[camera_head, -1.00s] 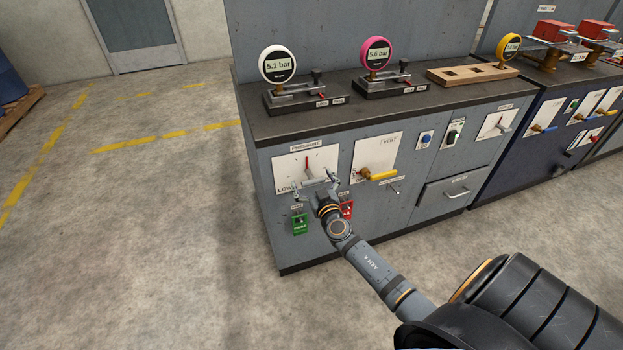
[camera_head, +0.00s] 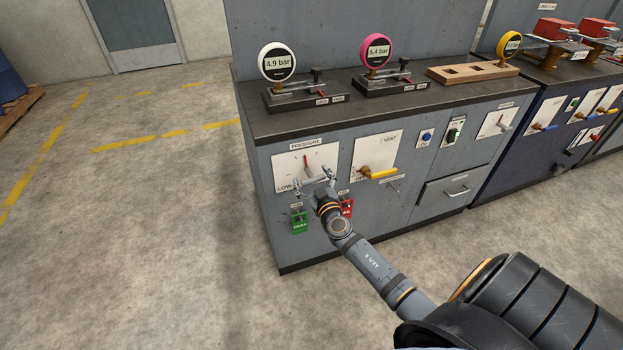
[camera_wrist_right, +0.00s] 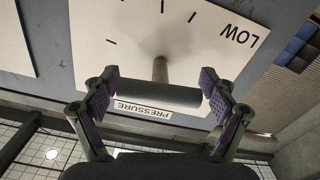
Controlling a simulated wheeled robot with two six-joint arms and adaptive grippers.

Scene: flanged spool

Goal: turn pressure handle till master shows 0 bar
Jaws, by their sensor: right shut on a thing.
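The pressure handle (camera_wrist_right: 158,97) is a grey crossbar on a stem in front of the white PRESSURE panel (camera_head: 288,160), with a scale and LOW at its left end. My right gripper (camera_wrist_right: 160,90) is shut on the bar, one pad at each end; it also shows in the head view (camera_head: 316,184). A white-rimmed gauge (camera_head: 277,62) on the bench reads 4.9 bar. A pink-rimmed gauge (camera_head: 376,51) reads 5.4 bar. I cannot read which one is the master. My left gripper is out of view.
The vent panel (camera_head: 374,160) with a yellow handle (camera_head: 380,174) is right of the pressure panel. The floor left is clear.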

